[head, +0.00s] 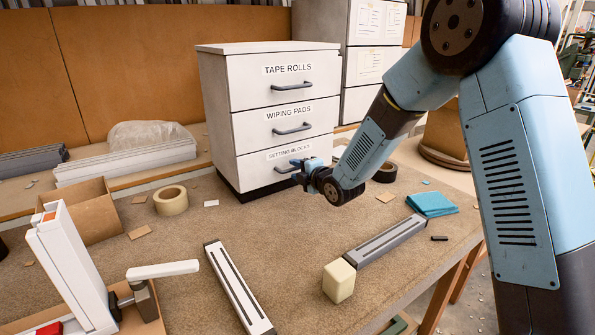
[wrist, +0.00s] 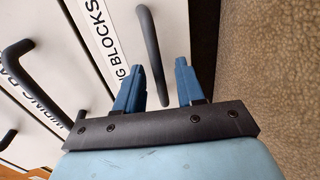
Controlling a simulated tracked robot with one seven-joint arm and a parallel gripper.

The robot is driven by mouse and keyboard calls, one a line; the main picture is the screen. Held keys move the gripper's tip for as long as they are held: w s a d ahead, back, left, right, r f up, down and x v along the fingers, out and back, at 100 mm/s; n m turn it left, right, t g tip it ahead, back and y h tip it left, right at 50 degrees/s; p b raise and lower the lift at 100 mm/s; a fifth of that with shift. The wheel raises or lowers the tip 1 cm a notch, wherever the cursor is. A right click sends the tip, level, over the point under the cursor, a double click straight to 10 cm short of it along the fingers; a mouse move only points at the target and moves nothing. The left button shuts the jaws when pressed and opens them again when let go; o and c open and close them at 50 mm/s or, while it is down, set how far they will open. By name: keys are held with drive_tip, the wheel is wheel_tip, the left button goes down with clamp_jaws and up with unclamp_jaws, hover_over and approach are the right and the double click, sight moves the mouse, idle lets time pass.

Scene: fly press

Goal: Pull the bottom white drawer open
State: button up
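The white three-drawer cabinet (head: 223,115) stands at the back of the bench. Its bottom drawer (head: 250,169), labelled "SETTING BLOCKS", is shut and has a dark bar handle (head: 283,170). My gripper (head: 298,172) is at that handle in the head view and covers part of it. In the wrist view my gripper (wrist: 158,82) has its two blue fingers apart, with the bottom handle (wrist: 150,45) running down between them. A gap shows between the handle and the right finger. Contact with the left finger cannot be told.
A tape roll (head: 171,200) and an open cardboard box (head: 88,210) lie left of the cabinet. A dark roll (head: 385,172) and blue cloths (head: 432,204) lie to the right.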

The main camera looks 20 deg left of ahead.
drive_tip(key=shift+c, duration=0.4)
clamp_jaws()
